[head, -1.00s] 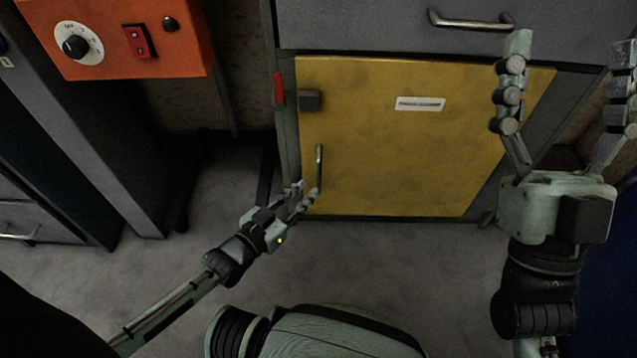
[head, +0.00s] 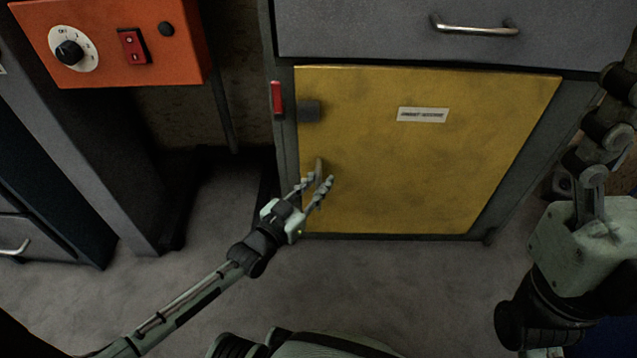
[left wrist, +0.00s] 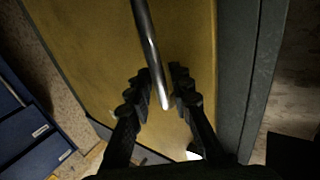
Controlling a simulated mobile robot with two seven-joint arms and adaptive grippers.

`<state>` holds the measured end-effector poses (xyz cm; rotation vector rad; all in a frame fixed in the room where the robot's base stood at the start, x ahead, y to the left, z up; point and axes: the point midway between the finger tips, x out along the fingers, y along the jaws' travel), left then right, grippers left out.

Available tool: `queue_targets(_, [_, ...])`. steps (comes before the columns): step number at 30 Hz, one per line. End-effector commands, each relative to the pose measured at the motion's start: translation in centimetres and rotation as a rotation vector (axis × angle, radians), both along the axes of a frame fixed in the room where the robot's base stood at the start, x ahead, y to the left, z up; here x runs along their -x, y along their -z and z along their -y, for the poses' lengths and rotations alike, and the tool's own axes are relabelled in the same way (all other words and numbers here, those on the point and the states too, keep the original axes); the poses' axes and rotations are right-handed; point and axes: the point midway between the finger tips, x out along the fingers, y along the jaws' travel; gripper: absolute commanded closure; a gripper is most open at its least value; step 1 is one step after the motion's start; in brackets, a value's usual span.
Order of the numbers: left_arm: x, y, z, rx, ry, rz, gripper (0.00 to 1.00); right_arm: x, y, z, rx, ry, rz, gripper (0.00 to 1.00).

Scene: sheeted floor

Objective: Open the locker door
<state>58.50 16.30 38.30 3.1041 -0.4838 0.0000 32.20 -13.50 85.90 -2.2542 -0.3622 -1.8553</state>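The yellow locker door (head: 420,165) fills the middle of the head view and sits closed in its grey frame. Its upright metal handle (head: 319,165) is near the door's left edge, partly hidden by my left gripper (head: 321,181). In the left wrist view the handle (left wrist: 149,45) runs down between the two dark fingers of my left gripper (left wrist: 160,80). The fingers are apart, one on each side of the handle's end, with gaps visible. My right gripper (head: 605,135) is at the right edge, seen side-on, so its opening is unclear.
A grey drawer with a metal handle (head: 474,27) is above the door. A red piece (head: 276,98) and a dark block (head: 309,110) are at the door's upper left. An orange control box (head: 110,40) stands upper left. Grey floor (head: 370,275) in front is clear.

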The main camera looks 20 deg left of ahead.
Motion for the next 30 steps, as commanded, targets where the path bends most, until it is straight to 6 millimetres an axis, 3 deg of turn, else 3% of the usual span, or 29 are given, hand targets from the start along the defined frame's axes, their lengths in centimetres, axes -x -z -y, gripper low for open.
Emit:
queue_targets(4, [0.02,0.0,0.0,0.0,0.0,0.0,0.8,-0.01,-0.03,0.0,0.0,0.0,0.0,0.23])
queue_targets(9, [0.03,0.0,-0.01,0.0,0.0,0.0,1.0,0.0,-0.03,0.0,0.0,0.0,0.0,0.23])
queue_targets(30, [-0.16,-0.02,0.26,0.0,-0.001,0.001,1.0,-0.01,-0.04,-0.02,0.0,0.0,-0.001,0.23])
